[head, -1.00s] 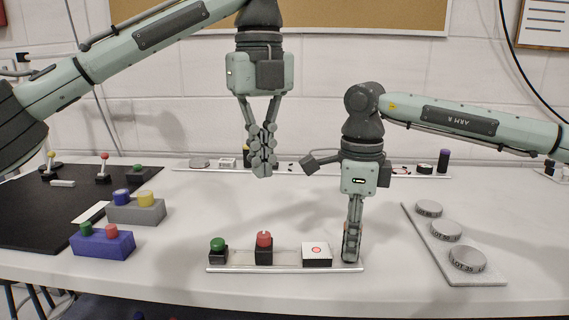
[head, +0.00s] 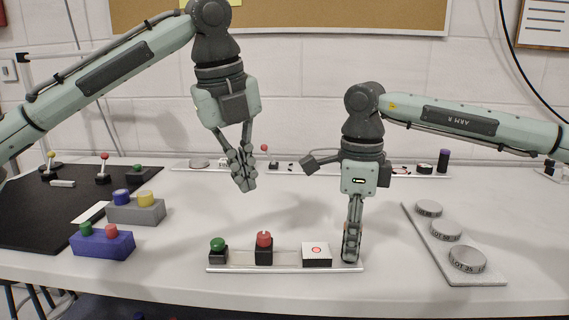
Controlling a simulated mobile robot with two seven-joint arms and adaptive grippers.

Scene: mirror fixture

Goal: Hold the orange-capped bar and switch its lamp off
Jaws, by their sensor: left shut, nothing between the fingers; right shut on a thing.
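The near bar (head: 285,267) lies along the front of the white table. I cannot tell which part is the lamp. My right gripper (head: 351,252) points down and is shut on the bar's right end piece, hiding it; no orange cap shows. My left gripper (head: 246,184) is shut and empty, above and behind the bar, above the gap between the green and red knobs.
Blue (head: 103,245) and grey (head: 137,211) button boxes stand left, beside a black mat (head: 40,210). A grey plate (head: 480,272) with round discs lies right.

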